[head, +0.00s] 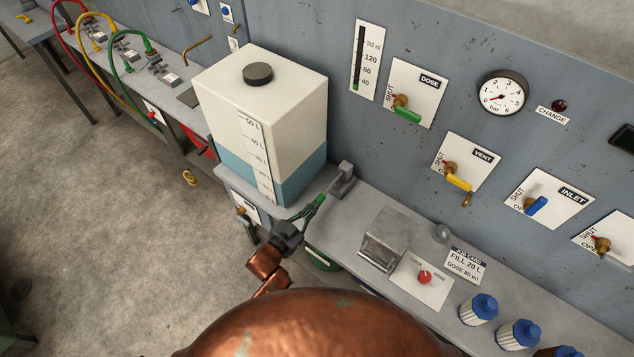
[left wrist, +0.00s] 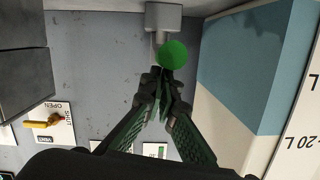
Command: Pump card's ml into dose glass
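The job card (head: 465,266) on the bench reads FILL 20 L, DOSE 80 ml. A grey block (head: 346,180) on the bench carries a rod with a green ball (left wrist: 172,54). My left gripper (head: 318,203) is at this ball; its fingers (left wrist: 165,78) are together, tips at the ball's lower edge. Whether they touch it, I cannot tell. My right gripper is out of view.
A white tank (head: 262,95) with blue liquid in its lower part stands left of the block. A metal box (head: 388,240), a red knob (head: 424,277) and blue-capped bottles (head: 478,308) are to the right. VENT (head: 458,180) and INLET (head: 537,206) valves are on the wall.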

